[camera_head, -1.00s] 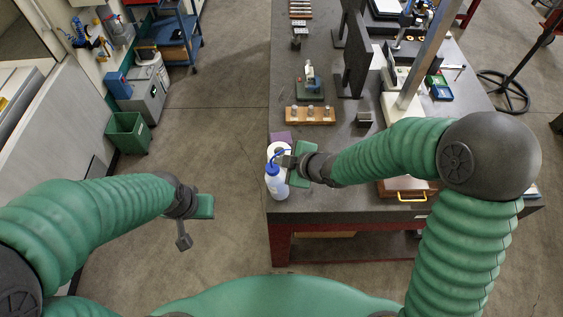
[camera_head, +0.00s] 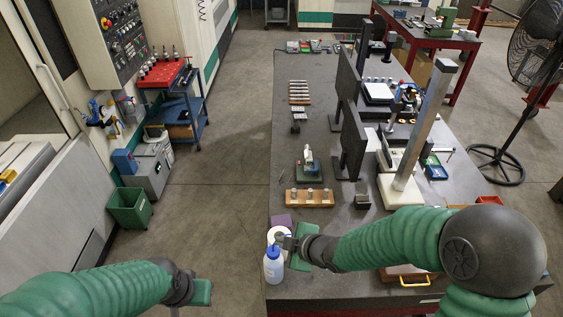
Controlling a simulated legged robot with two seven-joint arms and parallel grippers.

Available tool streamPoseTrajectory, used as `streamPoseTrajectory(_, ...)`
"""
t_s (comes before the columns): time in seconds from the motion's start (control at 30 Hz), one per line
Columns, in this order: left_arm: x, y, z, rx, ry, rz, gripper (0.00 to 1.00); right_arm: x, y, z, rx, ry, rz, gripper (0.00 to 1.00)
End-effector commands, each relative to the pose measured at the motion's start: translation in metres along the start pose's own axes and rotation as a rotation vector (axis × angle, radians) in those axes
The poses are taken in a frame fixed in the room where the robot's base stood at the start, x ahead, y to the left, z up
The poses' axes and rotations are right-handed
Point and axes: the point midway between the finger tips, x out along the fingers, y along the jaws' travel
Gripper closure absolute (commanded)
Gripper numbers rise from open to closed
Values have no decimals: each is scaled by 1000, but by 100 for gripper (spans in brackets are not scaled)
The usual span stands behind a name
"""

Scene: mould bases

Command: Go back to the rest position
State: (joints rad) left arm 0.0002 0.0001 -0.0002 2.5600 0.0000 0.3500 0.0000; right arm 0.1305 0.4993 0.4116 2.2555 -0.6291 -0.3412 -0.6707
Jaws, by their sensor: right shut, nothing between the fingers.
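My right gripper (camera_head: 289,245) is shut with nothing between its fingers. It is over the near left corner of the dark table (camera_head: 240,0), beside the top of a white wash bottle with a blue cap (camera_head: 273,267). The bottle stands upright; I cannot tell whether the gripper touches it. My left gripper (camera_head: 198,293) is low in the picture, over the floor left of the table.
A white roll (camera_head: 278,235) and a purple block (camera_head: 281,220) are close to the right gripper. A wooden block with metal pieces (camera_head: 309,198) and a grey column (camera_head: 424,125) stand farther back. The floor aisle (camera_head: 225,150) left of the table is clear.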

Motion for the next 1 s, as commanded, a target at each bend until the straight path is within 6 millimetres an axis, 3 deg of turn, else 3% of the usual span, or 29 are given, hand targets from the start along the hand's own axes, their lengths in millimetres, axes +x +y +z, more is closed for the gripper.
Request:
streamPoseTrajectory(0.07, 12, 0, 3, 0, 0, 0, 100, 4, -6, 15, 35, -32, 0, 100)
streamPoseTrajectory(0.17, 50, 0, 12, 0, 1, 0, 100, 8, -27, 69, 189, -159, 5, 100)
streamPoseTrajectory(0.3, 123, 0, 29, 0, -1, 0, 100, -6, -85, 173, 634, -431, 55, 100)
streamPoseTrajectory(0.43, 170, 0, 40, 1, -1, 0, 100, -31, -145, 228, 1071, -599, 114, 100)
streamPoseTrajectory(0.5, 183, 0, 43, 1, -1, 0, 100, -40, -169, 239, 1241, -647, 129, 100)
streamPoseTrajectory(0.6, 187, 0, 44, 1, 0, 0, 100, -50, -185, 242, 1374, -678, 137, 100)
streamPoseTrajectory(1.0, 182, 0, 43, 0, 1, 0, 100, -55, -185, 240, 1396, -686, 135, 100)
